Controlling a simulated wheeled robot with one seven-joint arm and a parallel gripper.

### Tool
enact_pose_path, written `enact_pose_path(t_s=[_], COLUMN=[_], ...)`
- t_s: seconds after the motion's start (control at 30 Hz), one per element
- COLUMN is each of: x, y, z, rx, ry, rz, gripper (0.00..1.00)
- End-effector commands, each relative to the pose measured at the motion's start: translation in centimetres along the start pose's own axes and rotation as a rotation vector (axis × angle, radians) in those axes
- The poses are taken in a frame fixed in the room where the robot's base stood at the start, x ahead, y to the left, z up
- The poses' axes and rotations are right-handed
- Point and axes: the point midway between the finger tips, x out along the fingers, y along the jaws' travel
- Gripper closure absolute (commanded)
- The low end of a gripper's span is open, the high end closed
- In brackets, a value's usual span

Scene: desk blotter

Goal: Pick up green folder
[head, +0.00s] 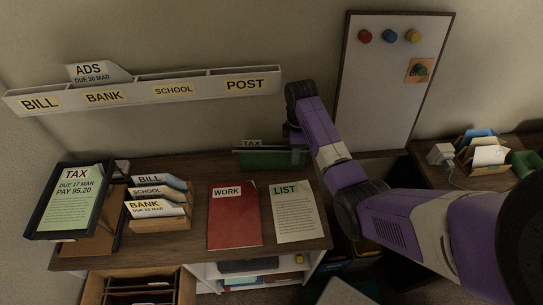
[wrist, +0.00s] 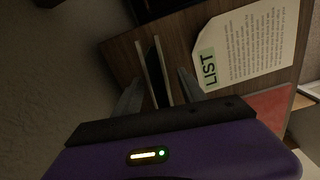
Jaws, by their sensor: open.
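The green folder (head: 277,159) stands upright at the back right of the desk, with a "TAX" tab (head: 252,143) on its upper edge. My gripper comes down from above at its right end, and my arm hides part of that end. In the wrist view my gripper (wrist: 157,92) is open. Its two fingers stand either side of a thin upright thing seen edge-on (wrist: 160,68), dark with pale edges, likely the folder. I cannot tell from this view whether the fingers touch it.
A red "WORK" folder (head: 234,217) and a "LIST" sheet (head: 294,212) lie in front. A card sorter (head: 160,222) and a tray with a TAX letter (head: 40,232) stand left. A labelled wall rack (head: 140,91) and a magnet board (head: 385,85) are behind.

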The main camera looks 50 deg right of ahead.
Motion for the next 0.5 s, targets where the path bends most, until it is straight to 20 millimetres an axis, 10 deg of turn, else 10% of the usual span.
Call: enact_pose_path(t_s=[0.4,0.5], x=[2.0,2.0], y=[0.0,0.0], z=[0.0,0.0], rx=[-0.001,-0.001], ry=[0.0,0.0], rz=[0.001,0.001], gripper=[0.52,0.68])
